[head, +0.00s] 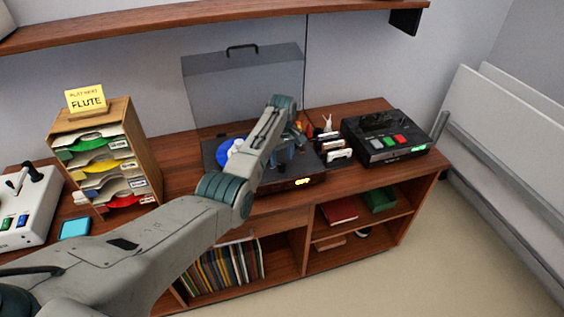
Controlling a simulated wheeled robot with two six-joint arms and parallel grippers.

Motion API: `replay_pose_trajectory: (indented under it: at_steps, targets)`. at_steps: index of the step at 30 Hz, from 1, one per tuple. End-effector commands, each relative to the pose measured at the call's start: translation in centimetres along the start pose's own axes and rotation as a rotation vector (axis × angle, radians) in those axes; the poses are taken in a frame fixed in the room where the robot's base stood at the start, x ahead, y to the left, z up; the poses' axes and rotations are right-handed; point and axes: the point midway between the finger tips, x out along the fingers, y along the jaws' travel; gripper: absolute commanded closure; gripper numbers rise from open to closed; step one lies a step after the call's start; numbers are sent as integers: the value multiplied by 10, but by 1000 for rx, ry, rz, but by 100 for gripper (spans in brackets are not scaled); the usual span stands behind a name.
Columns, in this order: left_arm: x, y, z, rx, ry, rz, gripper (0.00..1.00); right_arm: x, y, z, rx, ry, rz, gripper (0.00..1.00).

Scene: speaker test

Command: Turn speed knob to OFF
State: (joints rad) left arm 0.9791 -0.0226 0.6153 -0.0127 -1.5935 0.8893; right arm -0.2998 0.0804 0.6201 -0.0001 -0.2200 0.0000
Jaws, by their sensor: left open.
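A dark record player (212,163) stands on the wooden cabinet, with its grey lid (225,95) raised behind it. A blue disc (222,153) shows on its left part. A small yellow display (302,182) glows on its front edge. My left arm reaches across from the lower left, and my left gripper (287,166) is over the right part of the player, pointing down. It is open. The arm and gripper cover much of the player's top. I cannot make out the speed knob, and I cannot tell whether the gripper touches anything. My right gripper is not in view.
A black device with coloured buttons (385,140) stands at the right, beside small upright items (335,143). At the left are a sleeve rack (150,150) with a yellow FLUTE sign (86,99), a blue square (75,228) and a white control box (30,210). A shelf (200,14) hangs above.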

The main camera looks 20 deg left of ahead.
Motion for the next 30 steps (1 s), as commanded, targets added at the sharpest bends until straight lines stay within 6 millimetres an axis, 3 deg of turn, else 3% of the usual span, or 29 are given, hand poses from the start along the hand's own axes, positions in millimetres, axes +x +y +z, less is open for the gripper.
replay_pose_trajectory:
  at_steps: [6,12,18,30]
  targets:
    - [-44,1,0,0,3,4,50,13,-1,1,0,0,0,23]
    - [-71,1,0,0,3,2,50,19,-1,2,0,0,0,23]
    - [-79,0,0,0,1,1,50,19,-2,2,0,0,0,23]
    - [-74,-2,1,4,1,1,50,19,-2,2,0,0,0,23]
